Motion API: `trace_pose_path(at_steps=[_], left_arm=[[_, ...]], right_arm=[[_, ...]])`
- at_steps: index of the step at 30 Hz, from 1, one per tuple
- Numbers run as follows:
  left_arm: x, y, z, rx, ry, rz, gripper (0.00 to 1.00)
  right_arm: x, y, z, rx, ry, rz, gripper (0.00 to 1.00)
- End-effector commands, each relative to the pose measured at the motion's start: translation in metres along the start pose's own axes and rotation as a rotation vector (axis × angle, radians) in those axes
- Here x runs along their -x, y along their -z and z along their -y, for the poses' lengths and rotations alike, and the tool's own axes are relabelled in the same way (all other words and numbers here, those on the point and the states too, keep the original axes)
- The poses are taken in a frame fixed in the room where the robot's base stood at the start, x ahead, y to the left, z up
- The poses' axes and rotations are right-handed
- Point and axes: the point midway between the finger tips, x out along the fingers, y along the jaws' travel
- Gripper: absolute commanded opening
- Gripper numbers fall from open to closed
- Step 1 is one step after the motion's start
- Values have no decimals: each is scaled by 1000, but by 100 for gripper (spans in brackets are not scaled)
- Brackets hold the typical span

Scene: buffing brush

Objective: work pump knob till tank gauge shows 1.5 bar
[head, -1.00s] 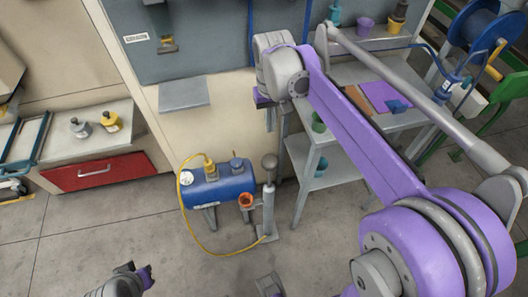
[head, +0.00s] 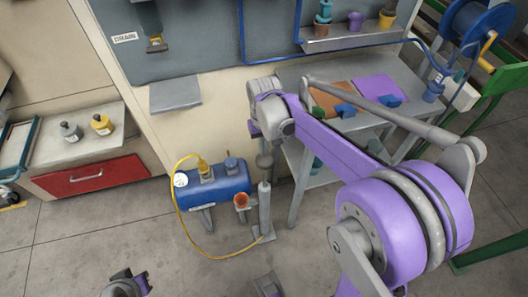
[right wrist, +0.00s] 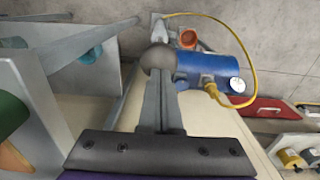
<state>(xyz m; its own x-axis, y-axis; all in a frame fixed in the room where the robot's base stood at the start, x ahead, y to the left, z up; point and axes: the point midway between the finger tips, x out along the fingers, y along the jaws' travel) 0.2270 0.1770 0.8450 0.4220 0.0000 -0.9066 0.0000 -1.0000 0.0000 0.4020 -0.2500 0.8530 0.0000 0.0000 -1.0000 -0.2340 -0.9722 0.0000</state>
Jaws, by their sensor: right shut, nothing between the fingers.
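The pump stands on the floor as a grey upright cylinder (head: 265,208) with a round grey knob (head: 265,160) on top. The blue tank (head: 225,186) lies beside it on legs, with a small white gauge (head: 181,180) at its left end. The gauge also shows in the right wrist view (right wrist: 237,85); its needle is too small to read. My right gripper (right wrist: 158,76) is shut and empty, its fingertips at the knob (right wrist: 158,57); I cannot tell whether they touch. Part of my left gripper (head: 140,282) shows at the bottom left; its jaws are unclear.
A yellow hose (head: 190,235) loops from the tank to the pump's foot. An orange cup (head: 241,201) sits between tank and pump. A grey table (head: 297,200) stands close right of the pump. A red drawer (head: 88,178) is at left.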

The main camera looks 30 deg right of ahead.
Motion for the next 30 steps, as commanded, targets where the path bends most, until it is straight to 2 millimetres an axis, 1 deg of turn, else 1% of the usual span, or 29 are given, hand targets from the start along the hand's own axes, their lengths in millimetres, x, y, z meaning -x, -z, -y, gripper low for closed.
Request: trace_pose_path(at_steps=[1,6,17,20,23,25,30], left_arm=[[-1,-1,0,0,0,0,0],[-2,-1,0,0,0,1,0],[-2,-1,0,0,0,1,0],[-4,-3,0,0,0,2,0],[-11,-7,0,0,0,4,0],[-19,-11,0,0,0,7,0],[-44,-24,0,0,0,16,0]], right_arm=[[-7,0,0,0,0,0,0],[-19,0,0,0,0,0,0],[-21,0,0,0,0,0,0],[-24,0,0,0,0,0,0],[-37,0,0,0,0,1,0],[-51,0,0,0,0,1,0],[-94,0,0,0,0,2,0]])
